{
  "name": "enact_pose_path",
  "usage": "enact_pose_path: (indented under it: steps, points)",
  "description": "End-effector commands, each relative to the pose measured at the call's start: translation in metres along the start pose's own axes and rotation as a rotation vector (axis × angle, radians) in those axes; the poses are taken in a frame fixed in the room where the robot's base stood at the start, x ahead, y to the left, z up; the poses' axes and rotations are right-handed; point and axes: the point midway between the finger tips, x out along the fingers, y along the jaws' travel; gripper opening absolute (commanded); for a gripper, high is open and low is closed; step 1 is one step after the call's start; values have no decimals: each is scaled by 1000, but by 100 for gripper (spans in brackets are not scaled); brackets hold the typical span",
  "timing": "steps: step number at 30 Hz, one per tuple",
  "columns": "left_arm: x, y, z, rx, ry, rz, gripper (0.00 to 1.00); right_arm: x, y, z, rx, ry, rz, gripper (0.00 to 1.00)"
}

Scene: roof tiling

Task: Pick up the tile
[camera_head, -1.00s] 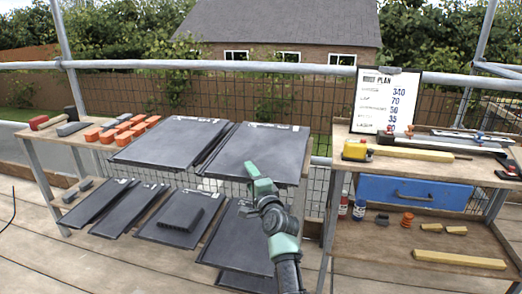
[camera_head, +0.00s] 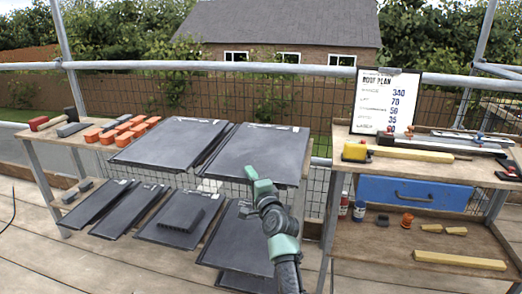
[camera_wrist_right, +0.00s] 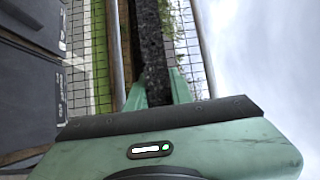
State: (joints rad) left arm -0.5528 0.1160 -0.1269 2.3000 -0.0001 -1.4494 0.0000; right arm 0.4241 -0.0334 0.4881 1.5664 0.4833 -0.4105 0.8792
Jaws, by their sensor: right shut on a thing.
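Two large dark slate tiles lie side by side on the left bench's top, a left one (camera_head: 170,143) and a right one (camera_head: 262,150). My right gripper (camera_head: 252,174) is over the front part of the right tile in the head view. In the right wrist view, its two green fingers (camera_wrist_right: 153,92) are close together on a dark, speckled strip (camera_wrist_right: 152,50), seen edge-on. I take this strip for a tile, but its full shape is hidden. Dark slates (camera_wrist_right: 28,95) show at the left of that view. My left gripper is not in view.
Several dark tiles (camera_head: 97,201) lie on the lower shelf, one bearing a small dark block (camera_head: 182,212). Orange blocks (camera_head: 117,129) and a hammer (camera_head: 45,121) are at the bench's left. A second bench with a blue drawer (camera_head: 415,192) stands at the right. A rail runs behind.

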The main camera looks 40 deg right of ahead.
Motion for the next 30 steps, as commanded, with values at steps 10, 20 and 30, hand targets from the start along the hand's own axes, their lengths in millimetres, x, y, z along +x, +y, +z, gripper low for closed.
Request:
enact_pose_path:
  steps: [10,20,30]
  points:
    - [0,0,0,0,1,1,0,0,2,1,1,-1,3,0]
    - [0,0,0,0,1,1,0,0,-3,0,-2,2,-6,0]
    - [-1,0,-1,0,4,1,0,0,-5,0,-1,1,-5,0]
